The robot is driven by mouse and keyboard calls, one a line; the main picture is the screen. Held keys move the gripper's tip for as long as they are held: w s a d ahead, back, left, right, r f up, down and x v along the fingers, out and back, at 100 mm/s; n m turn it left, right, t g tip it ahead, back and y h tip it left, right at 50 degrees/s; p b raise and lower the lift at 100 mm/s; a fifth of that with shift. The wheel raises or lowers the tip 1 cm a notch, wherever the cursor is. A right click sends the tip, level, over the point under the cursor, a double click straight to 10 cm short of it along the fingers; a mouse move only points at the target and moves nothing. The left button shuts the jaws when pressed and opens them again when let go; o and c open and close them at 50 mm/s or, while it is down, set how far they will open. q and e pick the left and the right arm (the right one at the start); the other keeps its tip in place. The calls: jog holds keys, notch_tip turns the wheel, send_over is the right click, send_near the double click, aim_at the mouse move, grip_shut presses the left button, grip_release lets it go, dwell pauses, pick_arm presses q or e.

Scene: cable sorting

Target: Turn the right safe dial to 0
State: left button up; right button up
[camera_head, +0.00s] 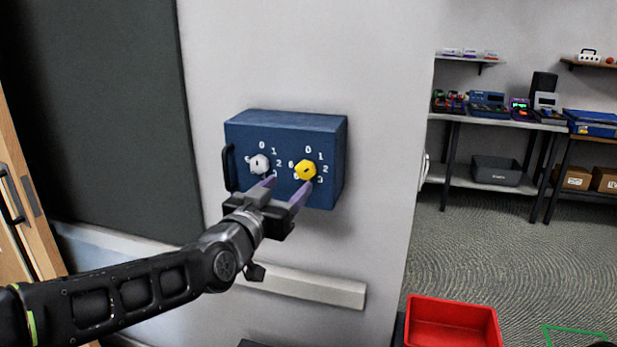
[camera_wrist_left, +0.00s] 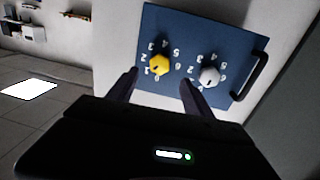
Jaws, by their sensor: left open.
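A blue safe (camera_head: 285,125) is fixed on the light wall, with a dark handle (camera_head: 229,168) on its left side. Its left dial (camera_head: 259,164) is white and its right dial (camera_head: 306,170) is yellow, each ringed by white numbers. My left gripper (camera_head: 286,189) is open and empty, just in front of the safe and below the dials. In the left wrist view the picture is turned over: the yellow dial (camera_wrist_left: 159,64) lies ahead between the fingers (camera_wrist_left: 158,82), the white dial (camera_wrist_left: 209,75) past the other finger. The exact pointing of the yellow dial is too small to tell. My right gripper is not seen.
A pale ledge (camera_head: 302,285) runs along the wall below the safe. A red bin (camera_head: 453,322) stands at lower right. Shelves with devices (camera_head: 490,105) and a grey bin (camera_head: 497,170) are at the back right. The wall around the safe is clear.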

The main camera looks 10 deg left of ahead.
aim_at(303, 172)
pick_arm(q)
jog(key=shift+w+d+p, duration=0.2)
jog(key=shift+w+p, duration=0.05)
jog(key=shift+w, duration=1.05)
jog(key=shift+w+d+p, duration=0.2)
jog(key=shift+w+d, duration=0.05)
jog(key=shift+w, duration=1)
jog(key=shift+w+d+p, duration=0.2)
jog(key=shift+w+p, duration=0.05)
jog(key=shift+w, duration=1.05)
jog(key=shift+c, duration=0.2)
grip_shut()
